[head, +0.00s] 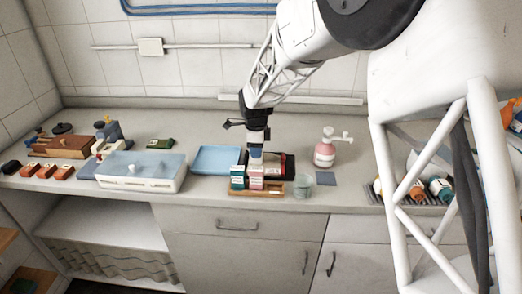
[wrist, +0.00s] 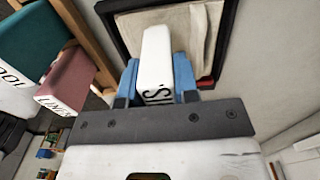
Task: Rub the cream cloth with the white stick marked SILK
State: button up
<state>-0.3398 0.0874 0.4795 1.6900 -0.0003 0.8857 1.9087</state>
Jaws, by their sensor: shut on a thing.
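My gripper (wrist: 157,78) is shut on the white stick (wrist: 155,52), with its blue fingers on both sides. Part of the lettering on the stick shows near the fingers. The cream cloth (wrist: 203,38) lies in a black frame (wrist: 226,45) beyond the stick in the wrist view. The stick's far end overlaps the cloth in that view; I cannot tell whether they touch. In the head view my gripper (head: 256,152) points down behind the rack, beside the black frame (head: 289,166); the stick is not clear there.
A wooden rack (head: 262,190) holds a teal stick (head: 237,177) and a pink stick marked LINEN (wrist: 66,82). A glass cup (head: 303,186), a pink pump bottle (head: 324,152) and a grey-blue square (head: 326,178) are to the right. A blue tray (head: 215,158) is to the left.

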jog(key=shift+a, duration=0.3)
jog(key=shift+d, duration=0.15)
dwell(0.5)
jog(key=shift+d, duration=1.85)
jog(key=shift+r, duration=0.15)
jog(key=shift+r, duration=2.85)
jog(key=shift+r, duration=1.5)
